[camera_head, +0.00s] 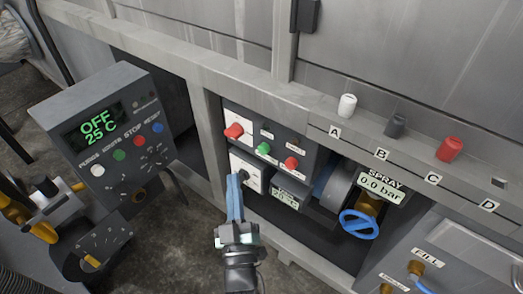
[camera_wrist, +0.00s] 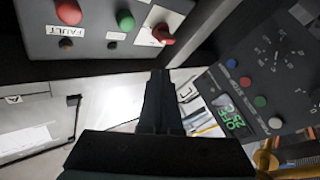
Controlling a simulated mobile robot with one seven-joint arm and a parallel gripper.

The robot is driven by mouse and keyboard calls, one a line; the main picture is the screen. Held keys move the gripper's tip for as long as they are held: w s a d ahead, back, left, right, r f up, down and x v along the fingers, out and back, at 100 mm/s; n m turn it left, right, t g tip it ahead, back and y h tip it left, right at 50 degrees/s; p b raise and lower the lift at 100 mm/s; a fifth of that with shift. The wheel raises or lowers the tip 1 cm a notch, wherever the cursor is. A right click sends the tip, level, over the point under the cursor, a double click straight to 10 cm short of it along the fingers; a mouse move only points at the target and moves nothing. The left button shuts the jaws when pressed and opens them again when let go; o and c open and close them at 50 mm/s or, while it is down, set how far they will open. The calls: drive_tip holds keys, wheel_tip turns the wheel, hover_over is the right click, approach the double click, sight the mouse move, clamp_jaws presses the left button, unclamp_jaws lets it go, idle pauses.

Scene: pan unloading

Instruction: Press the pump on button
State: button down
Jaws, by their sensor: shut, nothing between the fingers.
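The grey pump panel (camera_head: 281,131) is in the middle of the head view. It bears a green button (camera_head: 263,149), a red button (camera_head: 291,163) and a red switch handle (camera_head: 234,131). The wrist view shows it upside down at the top, with the green button (camera_wrist: 125,20) between the red button (camera_wrist: 69,12) and the red handle (camera_wrist: 163,34). The labels are too small to read surely in the head view. My gripper (camera_head: 235,178) is shut and empty, its blue fingers in front of the white box below the panel. The fingertips (camera_wrist: 160,74) appear apart from the green button.
A white box with a black knob (camera_head: 245,184) is right by my fingertips. A control box (camera_head: 105,125) reading OFF 25 C stands left. A blue valve wheel (camera_head: 360,224) is to the right.

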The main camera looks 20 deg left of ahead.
drive_tip(key=w+d, duration=0.2)
drive_tip(key=w, duration=0.4)
drive_tip(key=shift+w+d, duration=0.15)
drive_tip(key=shift+w, duration=0.05)
idle(1.9)
drive_tip(key=shift+w+d, duration=0.15)
drive_tip(key=shift+w, duration=0.25)
drive_tip(key=shift+w+d, duration=0.15)
drive_tip(key=shift+w, duration=0.35)
idle(0.6)
drive_tip(key=shift+s+a, duration=0.25)
drive_tip(key=shift+s, duration=0.65)
drive_tip(key=shift+s+a, duration=0.3)
drive_tip(key=shift+s, duration=0.5)
drive_tip(key=shift+s+a, duration=0.3)
drive_tip(key=shift+s, duration=0.45)
drive_tip(key=shift+s+a, duration=0.3)
drive_tip(key=shift+s, duration=0.5)
